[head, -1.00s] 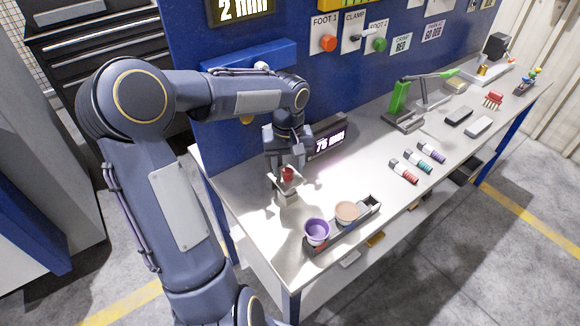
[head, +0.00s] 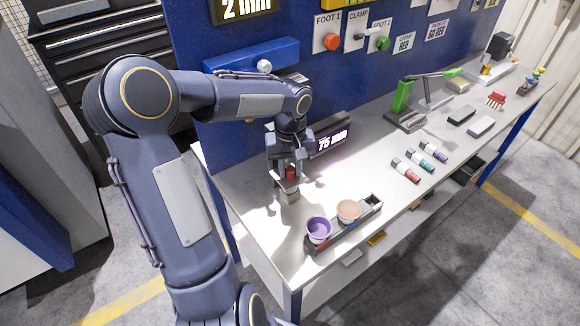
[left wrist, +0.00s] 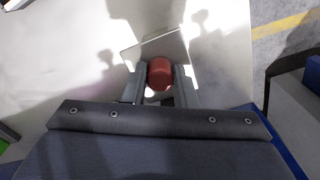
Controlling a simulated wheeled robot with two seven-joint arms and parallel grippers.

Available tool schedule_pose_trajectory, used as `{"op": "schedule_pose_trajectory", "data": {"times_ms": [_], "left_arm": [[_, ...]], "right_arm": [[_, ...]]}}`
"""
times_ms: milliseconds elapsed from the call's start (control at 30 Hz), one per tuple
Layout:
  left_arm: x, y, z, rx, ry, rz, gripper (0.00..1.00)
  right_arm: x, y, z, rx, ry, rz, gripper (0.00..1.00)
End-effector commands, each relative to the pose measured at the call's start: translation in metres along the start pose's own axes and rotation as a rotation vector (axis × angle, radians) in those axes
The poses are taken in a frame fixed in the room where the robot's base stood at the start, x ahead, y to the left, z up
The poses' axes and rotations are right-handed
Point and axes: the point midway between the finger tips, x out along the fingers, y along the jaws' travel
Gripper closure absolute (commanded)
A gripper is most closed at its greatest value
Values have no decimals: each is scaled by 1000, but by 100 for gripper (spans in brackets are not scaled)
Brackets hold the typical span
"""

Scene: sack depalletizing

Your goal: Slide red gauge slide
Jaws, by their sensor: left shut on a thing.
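The red gauge slide (head: 290,173) is a small red piece above a pale block (head: 288,192) on the grey-white bench. In the left wrist view the red piece (left wrist: 159,74) has a rounded top and sits between the two fingers. My left gripper (head: 287,174) comes down on it from above and is shut on it. It also shows in the left wrist view (left wrist: 160,84). The fingers hide part of the red piece. My right gripper is not in view.
A display reading "75 mm" (head: 332,138) stands just behind the gripper. Several coloured cylinders (head: 406,170) lie to the right. The bench's middle is clear.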

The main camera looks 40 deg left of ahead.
Motion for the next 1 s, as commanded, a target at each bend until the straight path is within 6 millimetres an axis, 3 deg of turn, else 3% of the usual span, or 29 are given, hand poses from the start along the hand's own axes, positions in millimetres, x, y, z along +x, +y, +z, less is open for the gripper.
{"op": "schedule_pose_trajectory", "data": {"times_ms": [400,833,867,1000], "left_arm": [[-87,0,-1,1,4,1,100],[-98,1,-2,-1,8,4,100],[-98,1,-2,-1,9,4,72],[-97,0,-2,-1,7,3,54]], "right_arm": [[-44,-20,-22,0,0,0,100],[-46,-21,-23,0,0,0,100],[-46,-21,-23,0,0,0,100],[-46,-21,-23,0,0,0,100]]}}
